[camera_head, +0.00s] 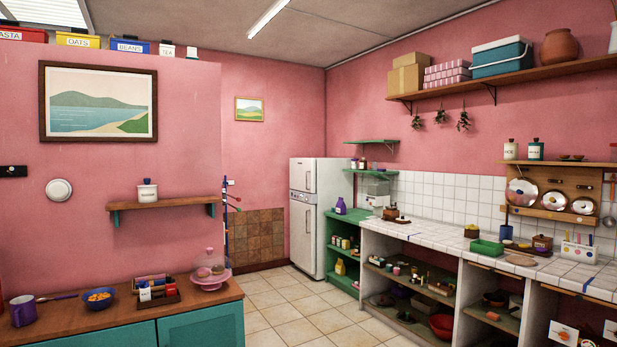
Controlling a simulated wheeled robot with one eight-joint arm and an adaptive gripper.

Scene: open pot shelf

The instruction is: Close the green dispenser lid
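I cannot make out for sure which thing is the green dispenser lid. A small white box with several coloured spots (579,252) stands on the tiled counter at the right. It is too small to tell whether it has a green lid or whether one is open. My gripper is not in view.
The tiled counter (440,235) runs along the right wall, with a green tray (487,248) on it and open shelves below. A teal cabinet (205,327) with a wooden top stands at the front left. The tiled floor (305,312) between them is clear.

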